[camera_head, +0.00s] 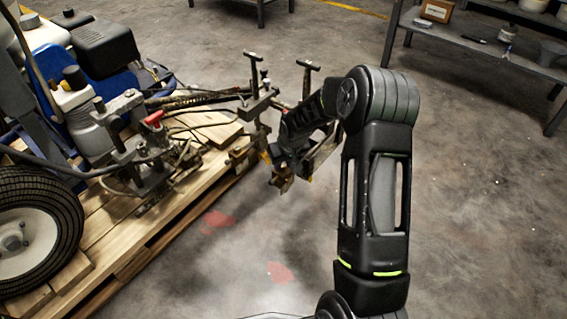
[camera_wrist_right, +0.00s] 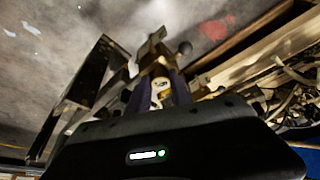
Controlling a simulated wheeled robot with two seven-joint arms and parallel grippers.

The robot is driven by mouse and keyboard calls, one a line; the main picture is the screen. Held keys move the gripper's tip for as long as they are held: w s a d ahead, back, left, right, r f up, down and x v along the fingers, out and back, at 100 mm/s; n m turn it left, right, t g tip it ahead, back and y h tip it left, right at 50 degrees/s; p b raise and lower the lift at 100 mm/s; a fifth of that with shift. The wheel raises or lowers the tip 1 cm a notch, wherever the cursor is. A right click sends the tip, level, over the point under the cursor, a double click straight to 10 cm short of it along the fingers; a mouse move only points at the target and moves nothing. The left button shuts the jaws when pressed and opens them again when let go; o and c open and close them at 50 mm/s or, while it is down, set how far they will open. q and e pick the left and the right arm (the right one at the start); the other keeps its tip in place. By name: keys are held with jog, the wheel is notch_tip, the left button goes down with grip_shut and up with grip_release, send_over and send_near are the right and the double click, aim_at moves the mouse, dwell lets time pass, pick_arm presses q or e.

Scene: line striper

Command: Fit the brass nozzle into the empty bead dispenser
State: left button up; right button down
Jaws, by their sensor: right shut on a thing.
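My right gripper (camera_head: 280,160) reaches in from the right to the end of the striper's side arm, beside the pallet. In the right wrist view its two dark fingers (camera_wrist_right: 160,90) are shut on a small yellowish piece, which looks like the brass nozzle (camera_wrist_right: 160,86). Just beyond the fingertips is a brass-coloured bracket (camera_wrist_right: 154,48), probably part of a bead dispenser; it also shows in the head view (camera_head: 283,181). Whether the nozzle touches it I cannot tell. In the head view my gripper and forearm hide the nozzle. My left gripper is not in view.
The line striper (camera_head: 110,120) stands on a wooden pallet (camera_head: 150,225) at the left, with hoses and T-handles (camera_head: 308,66) near my right arm. A metal shelf (camera_head: 470,45) stands at the back right. The concrete floor (camera_head: 480,220) at the right is clear.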

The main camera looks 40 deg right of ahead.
jog(key=shift+r+p, duration=0.25)
jog(key=shift+p, duration=0.15)
dwell(4.2)
jog(key=shift+f, duration=0.35)
dwell(0.5)
jog(key=shift+r, duration=0.3)
dwell(0.4)
jog(key=c, duration=0.7)
grip_release()
jog(key=shift+c, duration=0.2)
jog(key=shift+r, duration=0.15)
jog(key=p+v, duration=0.5)
jog(key=v, duration=0.1)
jog(key=shift+s+r, duration=0.2)
jog(key=shift+r, duration=0.1)
